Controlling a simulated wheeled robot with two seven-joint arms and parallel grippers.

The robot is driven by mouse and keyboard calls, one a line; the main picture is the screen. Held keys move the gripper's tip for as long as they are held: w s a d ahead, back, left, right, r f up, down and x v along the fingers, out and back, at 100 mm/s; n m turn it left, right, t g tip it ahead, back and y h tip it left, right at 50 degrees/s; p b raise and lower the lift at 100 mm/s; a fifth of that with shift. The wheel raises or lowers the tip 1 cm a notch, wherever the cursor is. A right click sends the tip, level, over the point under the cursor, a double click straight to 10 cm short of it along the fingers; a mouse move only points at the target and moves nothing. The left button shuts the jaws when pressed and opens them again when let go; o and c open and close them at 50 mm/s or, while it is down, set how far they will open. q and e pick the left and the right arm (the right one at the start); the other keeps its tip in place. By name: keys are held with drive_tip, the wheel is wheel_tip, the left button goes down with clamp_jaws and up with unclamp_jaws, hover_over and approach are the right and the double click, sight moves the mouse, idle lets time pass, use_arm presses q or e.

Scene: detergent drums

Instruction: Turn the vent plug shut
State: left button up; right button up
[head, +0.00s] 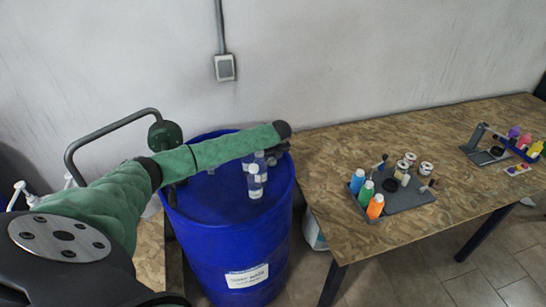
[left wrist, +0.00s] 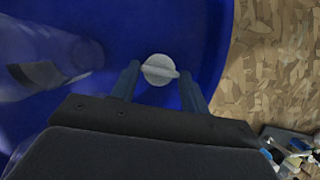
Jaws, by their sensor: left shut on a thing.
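The blue drum (head: 228,255) stands against the left end of the wooden table, with a white label on its front. In the left wrist view its blue top (left wrist: 110,20) fills the left and middle. The vent plug (left wrist: 160,69) is a round light-grey cap with a raised bar across it. My left gripper (left wrist: 158,86) is shut on the plug, one dark finger on each side. In the head view my left gripper (head: 274,156) is small and dark at the drum's right rim, and the plug cannot be made out there. My right gripper is out of view.
Clear bottles (head: 255,181) stand on the drum top, close to my left gripper. The wooden table (head: 330,160) to the right bears a grey tray (head: 408,196) with paint bottles and jars. A wall switch box (head: 224,67) is behind.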

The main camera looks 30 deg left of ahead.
use_arm(q)
drive_tip(key=shift+a+r+m, duration=0.15)
drive_tip(key=shift+r+m, duration=0.05)
drive_tip(key=shift+m, duration=0.3)
drive_tip(key=shift+w, duration=0.1)
drive_tip(key=o, duration=1)
drive_tip(key=shift+f, duration=0.1)
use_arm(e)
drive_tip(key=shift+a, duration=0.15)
use_arm(q)
drive_tip(key=shift+s+d+r+b, duration=0.2)
drive_tip(key=shift+d+r+b, duration=0.05)
drive_tip(key=shift+r+b, duration=0.25)
drive_tip(key=shift+b+v, duration=1.5)
drive_tip(key=shift+v, duration=1.85)
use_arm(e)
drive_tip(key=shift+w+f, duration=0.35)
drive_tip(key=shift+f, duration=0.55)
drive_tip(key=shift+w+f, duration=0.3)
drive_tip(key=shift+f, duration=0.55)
use_arm(q)
drive_tip(key=shift+s+a, duration=0.1)
